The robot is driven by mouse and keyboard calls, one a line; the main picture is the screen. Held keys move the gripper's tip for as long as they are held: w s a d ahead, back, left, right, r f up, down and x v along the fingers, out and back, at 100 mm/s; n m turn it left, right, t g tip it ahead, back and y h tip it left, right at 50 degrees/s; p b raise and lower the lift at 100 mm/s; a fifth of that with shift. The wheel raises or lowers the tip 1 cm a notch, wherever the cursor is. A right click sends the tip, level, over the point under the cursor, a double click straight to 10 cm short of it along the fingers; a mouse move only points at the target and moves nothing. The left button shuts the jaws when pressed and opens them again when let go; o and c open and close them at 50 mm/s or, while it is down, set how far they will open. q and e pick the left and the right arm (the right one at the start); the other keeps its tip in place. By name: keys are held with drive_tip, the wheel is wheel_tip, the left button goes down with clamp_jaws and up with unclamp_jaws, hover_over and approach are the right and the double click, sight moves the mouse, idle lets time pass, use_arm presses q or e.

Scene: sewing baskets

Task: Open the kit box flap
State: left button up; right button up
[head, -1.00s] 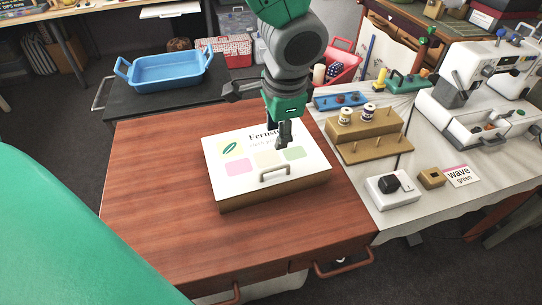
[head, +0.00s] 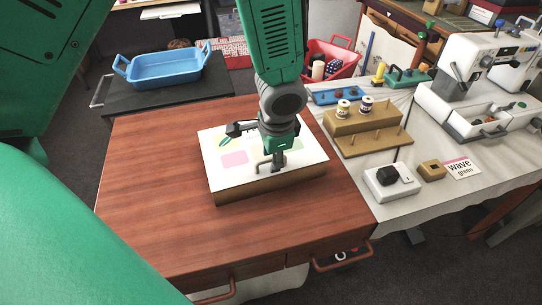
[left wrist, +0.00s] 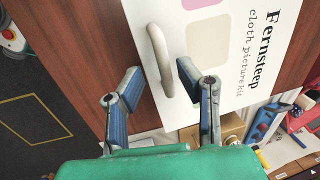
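The kit box (head: 258,192) lies on the red-brown wooden table, with its white printed flap (head: 220,178) down flat on top. The flap carries a beige bar handle (head: 262,168) near its front edge. My left gripper (head: 277,165) is over the flap at the handle and hides part of the print. In the left wrist view the left gripper (left wrist: 158,78) is open, with one finger on each side of the handle (left wrist: 160,60). A gap shows between the fingers and the bar; I cannot tell whether either touches it. My right gripper is not in view.
A wooden spool rack (head: 362,120) and a white sewing machine (head: 480,70) stand on the cloth-covered table at right. A blue tray (head: 165,68) stands on a black cart behind left. The wooden table (head: 150,190) is clear left of the box.

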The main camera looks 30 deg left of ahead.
use_arm(q)
drive_tip(key=shift+d, duration=0.15)
drive_tip(key=shift+c, duration=0.8)
clamp_jaws()
drive_tip(key=shift+s+a, duration=0.2)
drive_tip(key=shift+a, duration=0.45)
drive_tip(key=shift+r+p, duration=0.1)
drive_tip(key=shift+p, duration=0.35)
drive_tip(key=shift+o, duration=0.8)
unclamp_jaws()
drive_tip(key=shift+w+d, duration=0.1)
drive_tip(key=shift+r, duration=0.1)
